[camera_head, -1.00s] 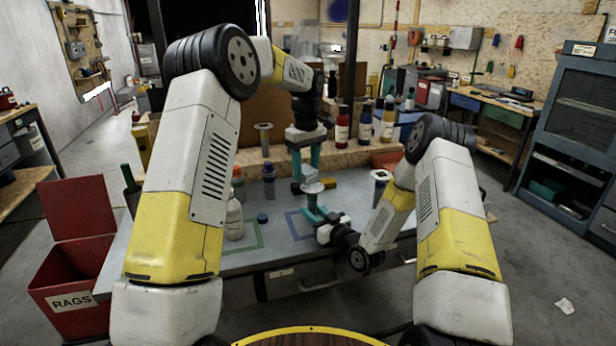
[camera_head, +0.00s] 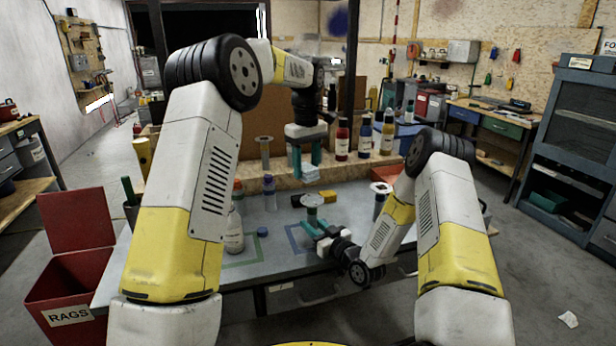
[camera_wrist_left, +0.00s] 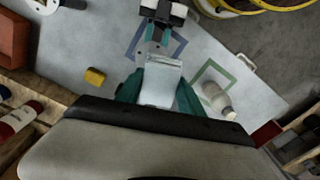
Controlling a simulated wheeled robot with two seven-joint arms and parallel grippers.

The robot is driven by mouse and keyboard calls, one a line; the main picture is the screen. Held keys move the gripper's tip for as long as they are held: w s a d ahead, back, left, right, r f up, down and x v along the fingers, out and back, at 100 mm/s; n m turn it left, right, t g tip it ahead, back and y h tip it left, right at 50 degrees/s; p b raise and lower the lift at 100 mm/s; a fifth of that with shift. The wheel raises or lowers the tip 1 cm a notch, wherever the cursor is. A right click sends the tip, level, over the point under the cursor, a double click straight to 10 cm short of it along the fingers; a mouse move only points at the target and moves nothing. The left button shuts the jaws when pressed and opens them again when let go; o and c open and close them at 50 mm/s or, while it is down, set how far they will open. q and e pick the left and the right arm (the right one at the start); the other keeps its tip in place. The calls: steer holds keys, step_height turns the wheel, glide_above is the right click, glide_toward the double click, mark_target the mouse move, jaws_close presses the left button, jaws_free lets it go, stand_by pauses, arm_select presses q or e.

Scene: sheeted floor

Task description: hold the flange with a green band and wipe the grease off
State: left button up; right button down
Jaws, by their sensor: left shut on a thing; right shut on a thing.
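My left gripper (camera_head: 305,166) is shut on a folded pale cloth (camera_head: 311,175), just above the flange. The cloth also shows between the teal fingers in the left wrist view (camera_wrist_left: 160,82). A small gap shows between cloth and flange. Grease is too small to make out.
Another flange (camera_head: 381,189) stands at the right of the bench, and one (camera_head: 265,150) on the back ledge. A yellow block (camera_head: 328,197), a white bottle (camera_head: 234,232) and a blue cap (camera_head: 262,231) are nearby. A red RAGS bin (camera_head: 68,290) stands at left.

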steer(key=c, duration=1)
jaws_free()
